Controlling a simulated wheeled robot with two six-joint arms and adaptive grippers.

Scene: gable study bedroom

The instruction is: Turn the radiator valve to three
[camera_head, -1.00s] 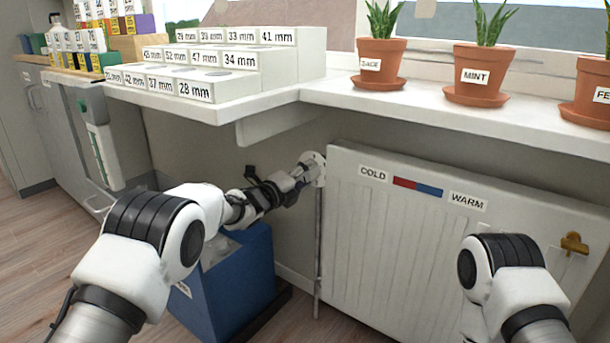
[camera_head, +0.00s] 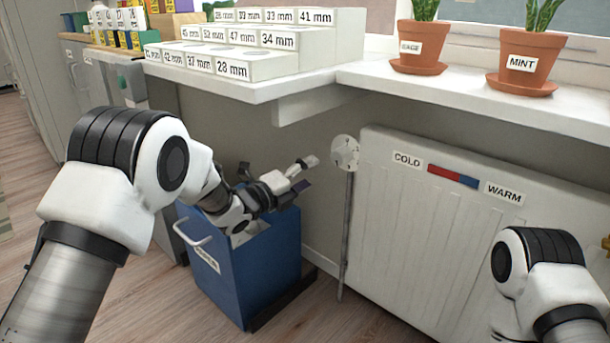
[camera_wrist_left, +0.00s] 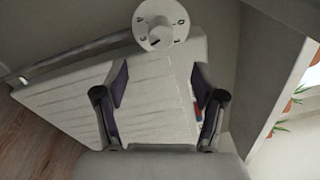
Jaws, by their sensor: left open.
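The radiator valve (camera_head: 345,152) is a round white dial on top of a vertical grey pipe at the left end of the white radiator (camera_head: 410,215).
A blue bin (camera_head: 255,262) stands under my left arm. A white shelf (camera_head: 280,85) with labelled stepped blocks overhangs above the valve. Potted plants (camera_head: 525,62) stand on the sill. COLD and WARM labels are on the radiator. Floor is clear in front.

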